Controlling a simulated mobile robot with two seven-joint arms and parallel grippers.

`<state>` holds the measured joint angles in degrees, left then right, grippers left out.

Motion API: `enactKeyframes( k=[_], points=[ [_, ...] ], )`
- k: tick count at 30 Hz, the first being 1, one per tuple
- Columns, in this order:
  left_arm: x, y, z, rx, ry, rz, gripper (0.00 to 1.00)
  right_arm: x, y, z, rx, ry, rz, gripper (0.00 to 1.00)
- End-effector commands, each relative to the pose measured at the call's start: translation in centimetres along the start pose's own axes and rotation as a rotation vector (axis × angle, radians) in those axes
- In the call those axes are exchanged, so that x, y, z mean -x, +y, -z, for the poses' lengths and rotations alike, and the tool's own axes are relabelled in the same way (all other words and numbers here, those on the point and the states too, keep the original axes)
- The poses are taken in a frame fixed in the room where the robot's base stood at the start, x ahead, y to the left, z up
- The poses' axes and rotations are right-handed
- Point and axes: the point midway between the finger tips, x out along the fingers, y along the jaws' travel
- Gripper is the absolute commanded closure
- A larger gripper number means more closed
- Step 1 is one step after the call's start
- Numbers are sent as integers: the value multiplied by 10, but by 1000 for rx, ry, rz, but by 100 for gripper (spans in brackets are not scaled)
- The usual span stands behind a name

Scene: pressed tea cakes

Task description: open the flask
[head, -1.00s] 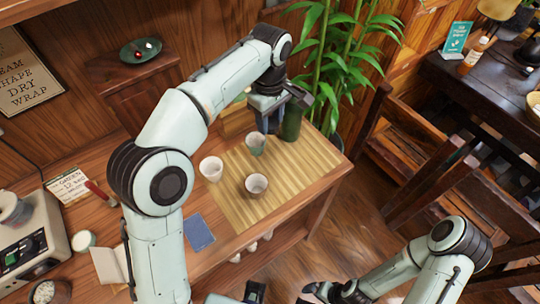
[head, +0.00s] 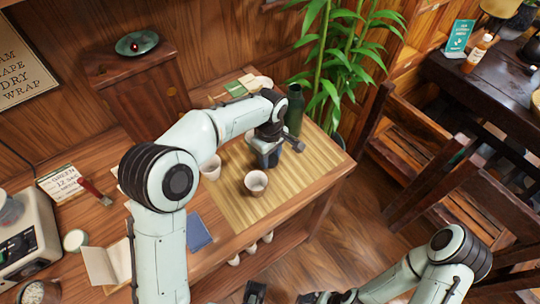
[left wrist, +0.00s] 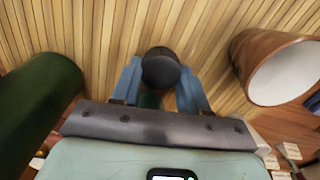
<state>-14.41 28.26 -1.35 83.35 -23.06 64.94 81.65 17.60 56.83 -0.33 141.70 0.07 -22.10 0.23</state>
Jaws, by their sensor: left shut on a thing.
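The dark green flask (head: 294,108) stands upright at the back right of the bamboo mat (head: 305,170), partly behind my left arm. It also shows at the left in the left wrist view (left wrist: 38,105). My left gripper (head: 266,160) is over the mat, in front of the flask and apart from it. In the left wrist view the fingers (left wrist: 160,78) are shut on a dark round cap (left wrist: 160,66). A green patch shows below the cap; I cannot tell what it belongs to. The flask's mouth is not clear. My right gripper (head: 305,297) is mostly cut off at the bottom edge.
A brown cup with a pale inside (head: 256,182) stands on the mat close to my left gripper. A white cup (head: 210,167) stands left of it. A blue booklet (head: 198,232) lies near the front edge. The mat's right side is clear.

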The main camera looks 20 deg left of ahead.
Motion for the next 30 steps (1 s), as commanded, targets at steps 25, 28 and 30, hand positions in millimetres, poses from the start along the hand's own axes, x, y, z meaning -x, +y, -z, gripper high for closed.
enactKeyframes(
  k=[25,28,30],
  points=[
    [2,1,0,0,0,-3,31,1,0,0,0,0,0,4],
    [15,1,0,0,1,-5,31,2,-1,0,0,1,0,4],
    [29,1,0,0,1,-5,31,4,-2,0,1,2,1,4]
  ],
)
